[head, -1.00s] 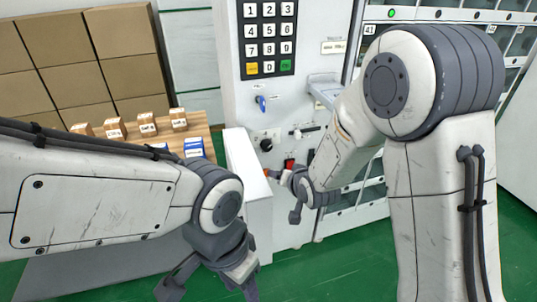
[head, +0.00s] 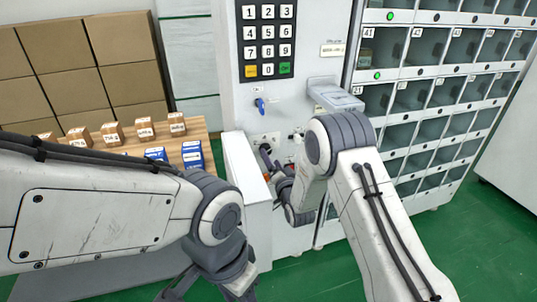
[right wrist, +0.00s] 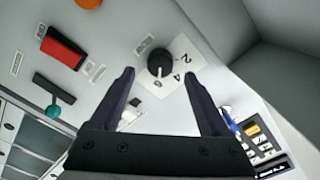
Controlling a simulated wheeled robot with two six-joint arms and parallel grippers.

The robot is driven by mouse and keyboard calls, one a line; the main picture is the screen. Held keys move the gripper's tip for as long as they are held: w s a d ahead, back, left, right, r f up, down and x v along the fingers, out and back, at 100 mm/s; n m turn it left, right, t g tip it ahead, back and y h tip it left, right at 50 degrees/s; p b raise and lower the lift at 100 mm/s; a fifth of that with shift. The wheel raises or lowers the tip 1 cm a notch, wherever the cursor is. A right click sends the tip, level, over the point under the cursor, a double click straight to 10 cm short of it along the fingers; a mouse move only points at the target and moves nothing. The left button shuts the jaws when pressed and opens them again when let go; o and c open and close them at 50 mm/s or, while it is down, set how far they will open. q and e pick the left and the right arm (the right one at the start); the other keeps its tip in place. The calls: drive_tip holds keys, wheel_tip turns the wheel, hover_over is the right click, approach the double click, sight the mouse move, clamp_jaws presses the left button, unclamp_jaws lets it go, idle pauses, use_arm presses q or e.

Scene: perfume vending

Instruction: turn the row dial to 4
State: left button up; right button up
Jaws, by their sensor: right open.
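The row dial (right wrist: 158,62) is a round black knob on the white machine front, seen in the right wrist view. A white label plate (right wrist: 183,62) with a 2 and a 4 lies beside it. I cannot tell for certain where the dial points. My right gripper (right wrist: 161,75) is open, its two dark fingers apart on either side of the dial, with nothing between them held. My left gripper (head: 208,287) is low in the head view, partly cut off by the lower edge.
A keypad (head: 268,40) and a blue key (head: 260,105) are above the dial. A red switch (right wrist: 63,47) and a teal-ended lever (right wrist: 52,105) are near it. A grey tray (head: 335,95) juts out. A wooden table (head: 205,138) with small boxes stands left; lockers (head: 420,90) stand right.

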drive_tip(key=shift+x, duration=1.9)
clamp_jaws()
